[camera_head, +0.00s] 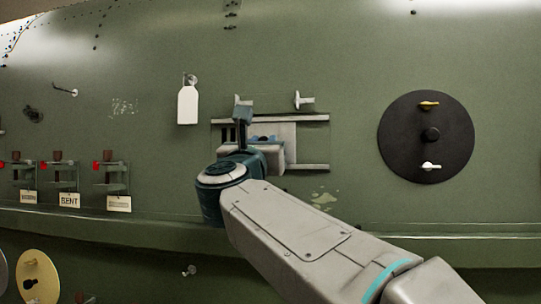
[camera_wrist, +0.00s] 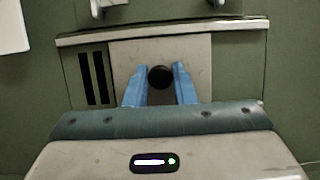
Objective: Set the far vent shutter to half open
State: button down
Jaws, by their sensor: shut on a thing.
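The vent shutter is a pale sliding plate (camera_wrist: 196,52) between two horizontal rails on the green wall; it also shows in the head view (camera_head: 307,133), partly behind my arm. A round black knob (camera_wrist: 160,77) stands out from the plate. My gripper (camera_wrist: 160,80) has its two blue fingers on either side of the knob and is shut on it. Dark vertical vent slots (camera_wrist: 94,78) are uncovered left of the plate.
Two white pegs sit above the upper rail, one plain in the head view (camera_head: 303,100). A white tag (camera_head: 187,104) hangs at left. A black disc (camera_head: 426,137) with two small handles is at right. Labelled brackets (camera_head: 66,178) line the lower left, above a ledge (camera_head: 130,225).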

dwell(0.3)
jog(key=c, duration=1.2)
grip_release()
jog(key=shift+c, duration=0.2)
jog(key=b+v, duration=0.5)
jog(key=v, duration=0.9)
jog(key=shift+w, duration=0.1)
